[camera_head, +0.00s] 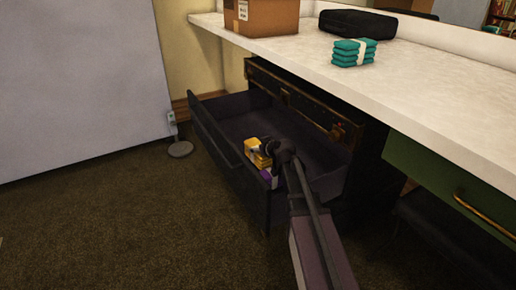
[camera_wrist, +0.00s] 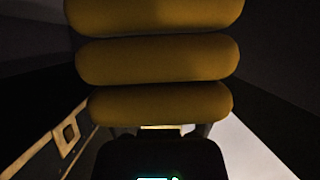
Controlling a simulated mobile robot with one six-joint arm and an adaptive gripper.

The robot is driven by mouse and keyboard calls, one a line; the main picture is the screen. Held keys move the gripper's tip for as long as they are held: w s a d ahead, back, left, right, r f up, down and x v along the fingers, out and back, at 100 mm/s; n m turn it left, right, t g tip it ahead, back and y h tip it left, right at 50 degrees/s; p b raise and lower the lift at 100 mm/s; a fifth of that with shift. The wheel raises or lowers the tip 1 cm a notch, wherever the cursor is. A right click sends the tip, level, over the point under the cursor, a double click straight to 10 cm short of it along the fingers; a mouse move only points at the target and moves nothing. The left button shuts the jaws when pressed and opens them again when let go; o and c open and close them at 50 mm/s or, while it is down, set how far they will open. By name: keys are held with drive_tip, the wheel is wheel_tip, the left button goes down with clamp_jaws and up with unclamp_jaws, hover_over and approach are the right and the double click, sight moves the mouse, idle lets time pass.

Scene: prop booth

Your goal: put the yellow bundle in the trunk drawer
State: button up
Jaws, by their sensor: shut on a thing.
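The yellow bundle (camera_head: 256,153) is a stack of padded layers with a pale band. It fills the upper middle of the wrist view (camera_wrist: 158,60). My gripper (camera_head: 264,153) is shut on it; in the wrist view the gripper (camera_wrist: 160,130) sits against its lower edge, with the fingertips largely hidden. The trunk drawer (camera_head: 228,124) is a dark, wide drawer pulled open under the counter. The bundle appears over the drawer's opening, near its front wall. I cannot tell whether it touches the drawer floor.
The trunk (camera_head: 290,92) has metal fittings along its upper edge. On the white counter (camera_head: 440,85) above are a teal bundle (camera_head: 353,53), a cardboard box (camera_head: 262,16) and a black case (camera_head: 357,23). A small purple patch (camera_head: 267,175) shows by my gripper. A green drawer (camera_head: 435,175) is at right.

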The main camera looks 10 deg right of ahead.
drive_tip(key=o, duration=1.1)
drive_tip(key=shift+f, duration=0.1)
drive_tip(key=shift+r+p, duration=0.55)
drive_tip(key=shift+p, duration=0.1)
drive_tip(key=shift+s+r, duration=0.2)
drive_tip(key=shift+r, duration=0.1)
drive_tip(key=p+v, duration=0.5)
drive_tip(key=v, duration=0.6)
drive_tip(key=shift+s+p, duration=0.2)
drive_tip(key=shift+p, duration=0.2)
drive_tip(key=shift+d, duration=0.1)
